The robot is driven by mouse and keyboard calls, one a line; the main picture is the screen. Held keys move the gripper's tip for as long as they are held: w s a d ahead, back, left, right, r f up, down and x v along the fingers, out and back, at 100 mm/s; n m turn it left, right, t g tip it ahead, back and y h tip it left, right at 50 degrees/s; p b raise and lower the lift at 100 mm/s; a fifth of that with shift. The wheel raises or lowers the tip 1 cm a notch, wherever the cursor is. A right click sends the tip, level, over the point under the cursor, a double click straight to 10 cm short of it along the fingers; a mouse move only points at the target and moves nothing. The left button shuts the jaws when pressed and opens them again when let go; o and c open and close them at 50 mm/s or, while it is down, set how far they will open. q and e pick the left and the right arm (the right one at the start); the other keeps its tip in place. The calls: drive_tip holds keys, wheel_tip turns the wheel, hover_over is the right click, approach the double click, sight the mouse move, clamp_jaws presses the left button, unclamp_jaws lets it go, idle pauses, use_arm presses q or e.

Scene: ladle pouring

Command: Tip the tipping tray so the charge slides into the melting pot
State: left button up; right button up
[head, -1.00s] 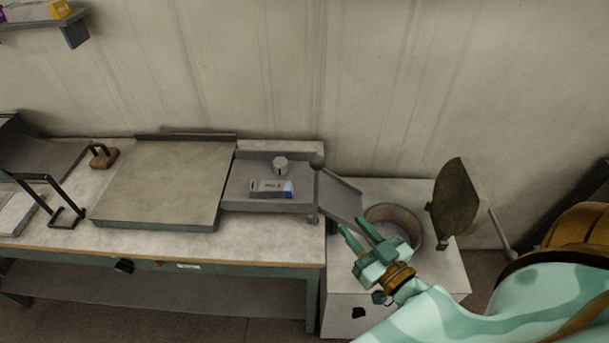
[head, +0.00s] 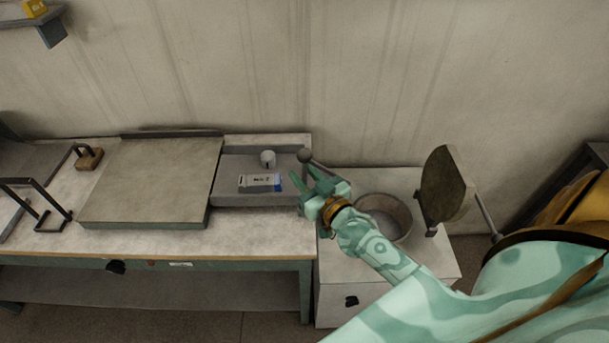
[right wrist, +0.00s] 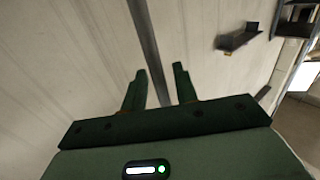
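The grey tipping tray (head: 235,163) sits at the right end of the bench. A white and blue labelled block (head: 260,182) and a small pale cylinder (head: 267,157) lie on it. A lever knob (head: 305,156) stands at its right edge. The round grey melting pot (head: 384,217) stands on a white cabinet to the right, empty as far as I can see. My right gripper (head: 303,175) is open beside the tray's right edge, just below the knob, and hides the chute. In the right wrist view a grey bar (right wrist: 150,50) runs between its parted fingers. My left gripper is out of view.
A hinged round lid (head: 446,185) stands upright right of the pot on the white cabinet (head: 335,260). A wide flat plate (head: 150,180) lies left of the tray. A black bent-bar frame (head: 40,205) and a wooden-based handle (head: 88,158) are farther left.

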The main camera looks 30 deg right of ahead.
clamp_jaws()
